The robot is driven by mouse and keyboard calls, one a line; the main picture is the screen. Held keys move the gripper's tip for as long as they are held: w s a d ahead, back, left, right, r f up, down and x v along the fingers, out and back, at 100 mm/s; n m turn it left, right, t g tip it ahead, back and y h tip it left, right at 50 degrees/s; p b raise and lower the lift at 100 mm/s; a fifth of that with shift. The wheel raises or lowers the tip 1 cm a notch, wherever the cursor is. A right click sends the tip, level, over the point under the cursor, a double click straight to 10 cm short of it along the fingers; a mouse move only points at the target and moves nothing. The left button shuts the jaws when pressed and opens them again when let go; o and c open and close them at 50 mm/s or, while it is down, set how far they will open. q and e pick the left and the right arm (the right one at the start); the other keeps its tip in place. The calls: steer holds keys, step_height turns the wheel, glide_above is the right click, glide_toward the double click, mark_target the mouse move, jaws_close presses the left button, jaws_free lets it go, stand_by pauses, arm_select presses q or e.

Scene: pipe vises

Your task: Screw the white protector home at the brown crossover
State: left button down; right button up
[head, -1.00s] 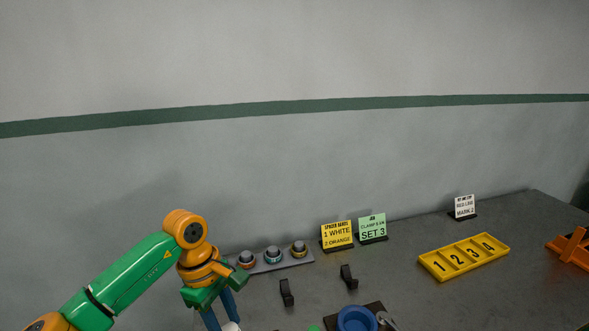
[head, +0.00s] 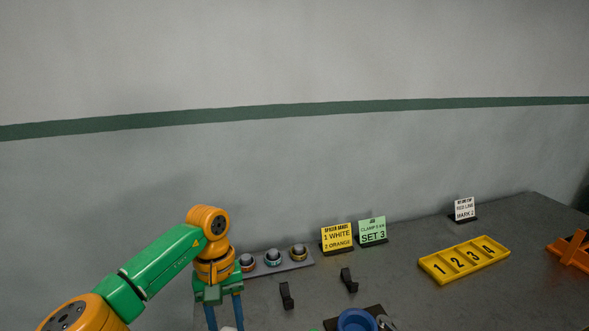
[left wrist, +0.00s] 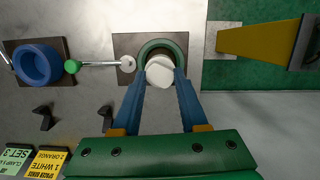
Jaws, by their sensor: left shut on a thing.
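The white protector (left wrist: 160,70) is between the blue fingertips of my left gripper (left wrist: 162,80) in the left wrist view. The gripper is shut on it. The protector overlaps the near side of a round green vise (left wrist: 178,47); whether it touches anything in the vise cannot be told. In the head view my left gripper (head: 225,318) points down at the bottom edge, with a sliver of white at its tips. My right gripper is in neither view.
A blue round vise (left wrist: 38,63) and a rod with a green knob (left wrist: 72,66) lie left of the green vise. An ochre tapering piece (left wrist: 258,40) is at right. A yellow numbered tray (head: 464,259), two black hooks and small signs stand on the grey bench.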

arm_select(q)
steer(key=m, duration=0.3)
steer(key=shift+y, duration=0.4)
steer(key=shift+m, duration=0.9)
steer(key=m, duration=0.2)
steer(key=m+y, duration=0.1)
steer(key=m, duration=0.1)
steer(key=shift+d+m+p, duration=0.2)
steer(key=shift+m+p, duration=0.1)
steer(key=c, duration=0.5)
jaws_free()
step_height(320, 180, up, 2)
steer(key=shift+r+p, duration=0.15)
steer(key=shift+p, duration=0.9)
